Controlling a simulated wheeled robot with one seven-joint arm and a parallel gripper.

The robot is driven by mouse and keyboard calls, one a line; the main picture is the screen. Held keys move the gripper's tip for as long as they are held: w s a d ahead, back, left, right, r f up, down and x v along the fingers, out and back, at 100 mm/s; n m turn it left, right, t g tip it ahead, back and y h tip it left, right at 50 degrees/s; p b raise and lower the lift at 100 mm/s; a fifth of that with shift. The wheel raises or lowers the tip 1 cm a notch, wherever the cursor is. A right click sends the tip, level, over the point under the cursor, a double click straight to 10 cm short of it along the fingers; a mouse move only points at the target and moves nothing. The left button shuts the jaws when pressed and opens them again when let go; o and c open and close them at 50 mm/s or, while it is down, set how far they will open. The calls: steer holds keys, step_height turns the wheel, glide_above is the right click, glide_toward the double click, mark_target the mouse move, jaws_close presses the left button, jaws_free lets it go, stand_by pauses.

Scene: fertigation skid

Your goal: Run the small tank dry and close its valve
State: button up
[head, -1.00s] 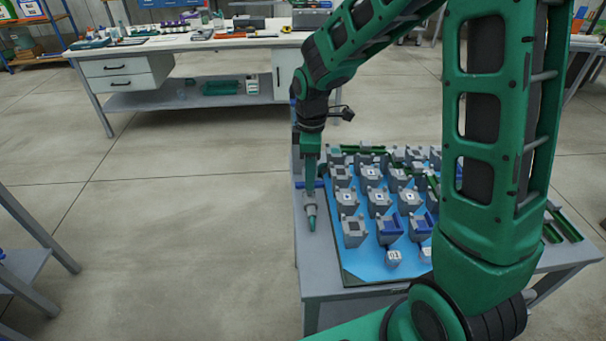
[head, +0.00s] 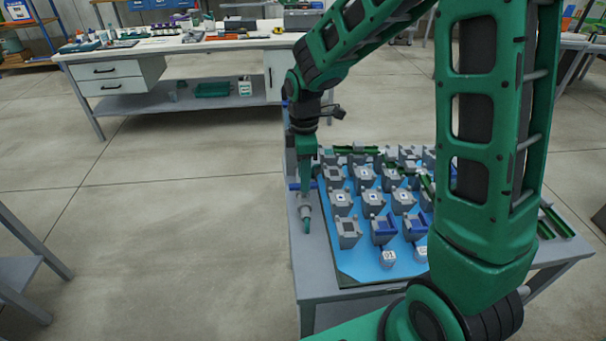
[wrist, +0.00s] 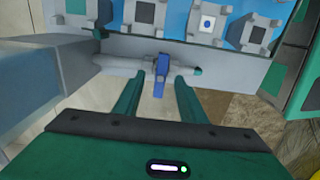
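In the wrist view, a valve with a blue lever handle (wrist: 160,82) sits on a grey pipe (wrist: 105,67) with a green end at the right. The lever lies across the pipe and points toward my palm. My gripper (wrist: 160,90) is open, one green finger on each side of the lever, with gaps showing. In the head view my gripper (head: 306,180) points down over the pipe (head: 306,212) at the table's left edge. A pale blue, see-through-looking body (wrist: 55,85), possibly the small tank, stands left in the wrist view. Its liquid level cannot be told.
A blue board (head: 355,262) with rows of grey blocks fills the table (head: 315,280) right of the pipe. Green rails (head: 555,220) lie at the right. A workbench (head: 180,50) stands behind.

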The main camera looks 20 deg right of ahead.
steer(key=shift+a+f, duration=0.15)
steer(key=shift+f, duration=2.05)
steer(key=shift+c, duration=0.4)
jaws_close()
steer(key=n, duration=0.9)
steer(key=shift+n, duration=0.3)
steer(key=n, duration=0.9)
steer(key=shift+n, duration=0.4)
steer(key=shift+o, duration=0.4)
jaws_free()
